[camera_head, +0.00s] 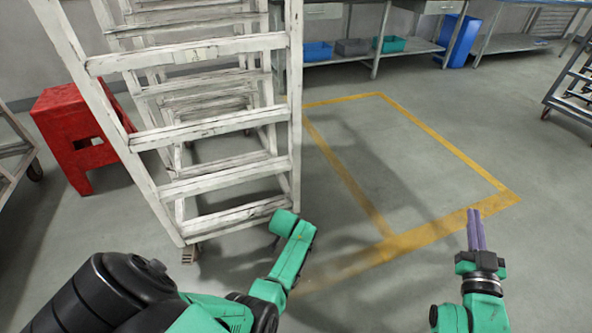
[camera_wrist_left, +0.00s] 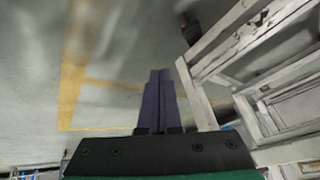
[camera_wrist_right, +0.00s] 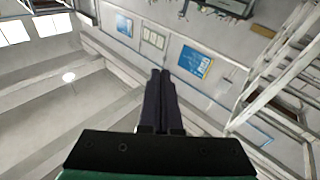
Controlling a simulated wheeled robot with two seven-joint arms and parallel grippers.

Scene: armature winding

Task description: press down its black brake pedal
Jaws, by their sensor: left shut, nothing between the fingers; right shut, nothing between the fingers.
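A worn white ladder stand (camera_head: 225,125) stands upright at the centre left in the head view, and part of its frame (camera_wrist_left: 215,65) shows in the left wrist view. A small brownish foot or caster part (camera_head: 190,253) shows at its near lower corner. A dark, reddish part (camera_wrist_left: 189,27) is beside the frame in the left wrist view. I cannot make out a black brake pedal. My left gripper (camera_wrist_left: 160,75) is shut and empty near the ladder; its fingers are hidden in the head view. My right gripper (camera_head: 475,215) is shut and empty, apart from the ladder.
A red step stool (camera_head: 78,125) stands left of the ladder. Yellow lines (camera_head: 440,230) mark open floor to the right. A workbench (camera_head: 350,65) with bins is at the back, and a grey wheeled rack (camera_head: 572,95) at the far right.

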